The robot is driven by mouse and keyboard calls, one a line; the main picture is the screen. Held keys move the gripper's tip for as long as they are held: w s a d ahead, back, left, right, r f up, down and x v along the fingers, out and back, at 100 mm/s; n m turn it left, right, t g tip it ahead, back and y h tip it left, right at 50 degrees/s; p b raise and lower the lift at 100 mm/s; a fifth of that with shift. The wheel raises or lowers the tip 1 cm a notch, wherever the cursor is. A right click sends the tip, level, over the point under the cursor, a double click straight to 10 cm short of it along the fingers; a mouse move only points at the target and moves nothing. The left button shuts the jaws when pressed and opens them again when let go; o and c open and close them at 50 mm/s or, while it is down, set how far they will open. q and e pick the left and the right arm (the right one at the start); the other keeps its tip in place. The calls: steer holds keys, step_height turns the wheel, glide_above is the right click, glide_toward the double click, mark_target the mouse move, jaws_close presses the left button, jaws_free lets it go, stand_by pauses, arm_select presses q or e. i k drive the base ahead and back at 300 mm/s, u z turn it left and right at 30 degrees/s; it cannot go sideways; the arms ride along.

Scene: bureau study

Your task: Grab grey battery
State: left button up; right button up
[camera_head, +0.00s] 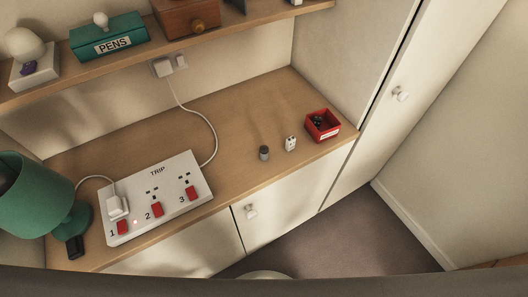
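A small dark grey cylinder (264,153), which looks like the grey battery, stands upright on the wooden desk top (240,118) near its front edge. Nothing touches it. A small white block (291,144) with dark marks stands a little to its right. Neither of my grippers is in the head view.
A red open box (322,125) with dark small items sits at the desk's right end. A white power strip (158,197) with red switches, its cable, and a green lamp (40,198) are at the left. A shelf (130,62) with a green PENS box (108,38) overhangs the back.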

mark_target(264, 150)
steer(key=u, duration=0.45)
steer(key=k, duration=1.3)
steer(key=z, duration=1.35)
steer(key=i, duration=0.5)
steer(key=u, duration=0.05)
